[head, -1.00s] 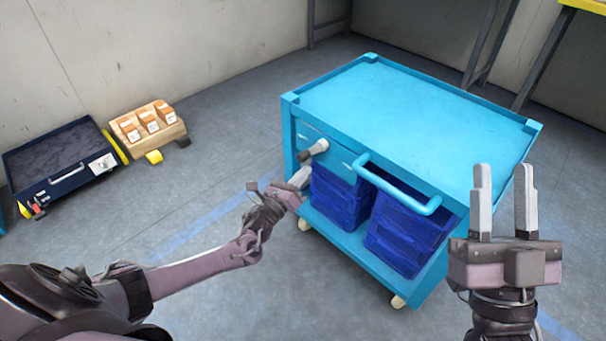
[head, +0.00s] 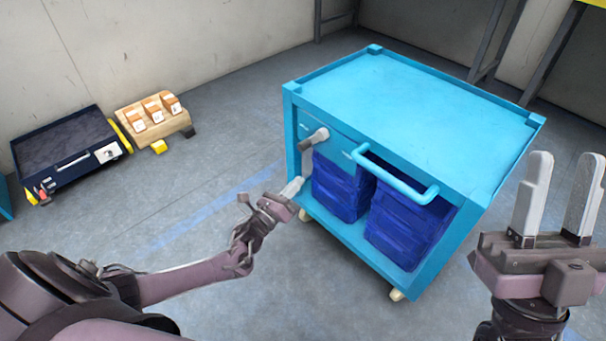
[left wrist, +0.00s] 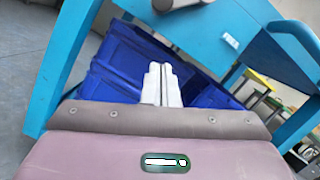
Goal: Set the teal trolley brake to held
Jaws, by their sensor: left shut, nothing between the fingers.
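The teal trolley (head: 420,95) stands on the floor right of centre in the head view. Its brake lever (head: 314,139), a grey handle on a pivot, is on the front panel near the left post; it also shows at the top of the left wrist view (left wrist: 182,4). My left gripper (head: 297,186) is shut and empty, just below the lever and apart from it, in front of the blue crates. Its closed fingers show in the left wrist view (left wrist: 161,84). My right gripper (head: 555,195) is open and empty at the right, in front of the trolley's right side.
Blue crates (head: 405,235) fill the trolley's lower shelf. A teal push handle (head: 395,178) juts from the front, right of the lever. A dark case (head: 65,150) and a wooden block holder (head: 152,118) lie at the left wall. The floor between is clear.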

